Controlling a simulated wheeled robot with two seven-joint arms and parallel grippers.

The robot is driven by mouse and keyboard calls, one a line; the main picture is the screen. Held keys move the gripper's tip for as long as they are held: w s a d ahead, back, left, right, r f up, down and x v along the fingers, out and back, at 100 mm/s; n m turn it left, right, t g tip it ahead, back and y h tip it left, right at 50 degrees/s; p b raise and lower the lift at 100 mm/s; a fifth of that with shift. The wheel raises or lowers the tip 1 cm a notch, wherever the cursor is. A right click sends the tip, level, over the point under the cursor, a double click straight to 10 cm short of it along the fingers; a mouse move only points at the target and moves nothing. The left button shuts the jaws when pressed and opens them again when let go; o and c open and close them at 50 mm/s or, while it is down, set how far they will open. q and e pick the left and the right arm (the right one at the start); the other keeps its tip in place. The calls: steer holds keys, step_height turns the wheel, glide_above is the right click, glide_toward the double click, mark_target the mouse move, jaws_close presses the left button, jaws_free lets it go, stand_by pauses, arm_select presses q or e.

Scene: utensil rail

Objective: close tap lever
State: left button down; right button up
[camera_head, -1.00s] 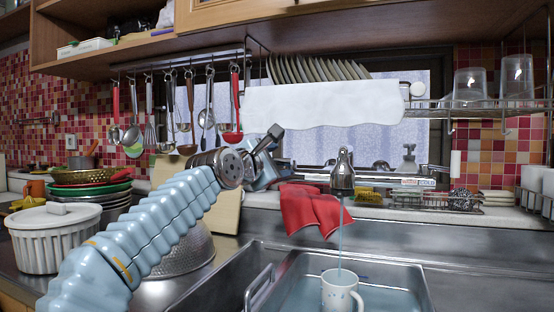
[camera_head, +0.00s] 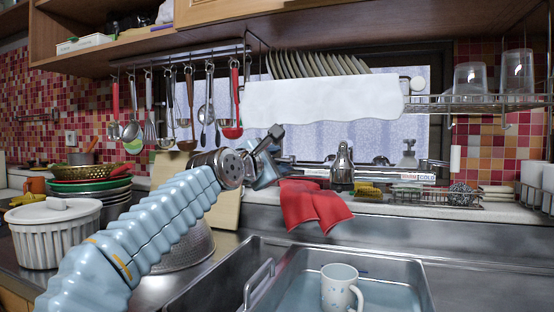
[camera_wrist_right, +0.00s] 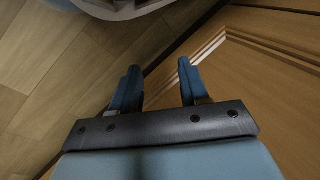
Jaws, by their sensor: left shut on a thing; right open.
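The metal tap (camera_head: 342,166) stands behind the sink in the head view, with no water stream below its spout. My left gripper (camera_head: 272,168) is to the left of the tap, at the left end of its fittings. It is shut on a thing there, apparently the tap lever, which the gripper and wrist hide. My right gripper (camera_wrist_right: 158,85) is open and empty in the right wrist view, over wooden surfaces.
A white mug (camera_head: 337,288) stands in the sink basin (camera_head: 425,290) under the tap. A red cloth (camera_head: 312,205) hangs over the sink's back edge. A dish rack (camera_head: 480,101) and hanging utensils (camera_head: 232,105) are above. A lidded white pot (camera_head: 55,235) stands left.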

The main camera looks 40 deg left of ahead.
arm_select(q)
steer(key=c, duration=0.7)
jaws_free()
steer(key=s, duration=0.4)
steer(key=s+d+b, duration=0.1)
steer(key=s, duration=0.4)
steer(key=s+d+b, duration=0.1)
steer(key=s, duration=0.3)
steer(key=shift+s+d, duration=0.15)
steer(key=shift+s, duration=0.15)
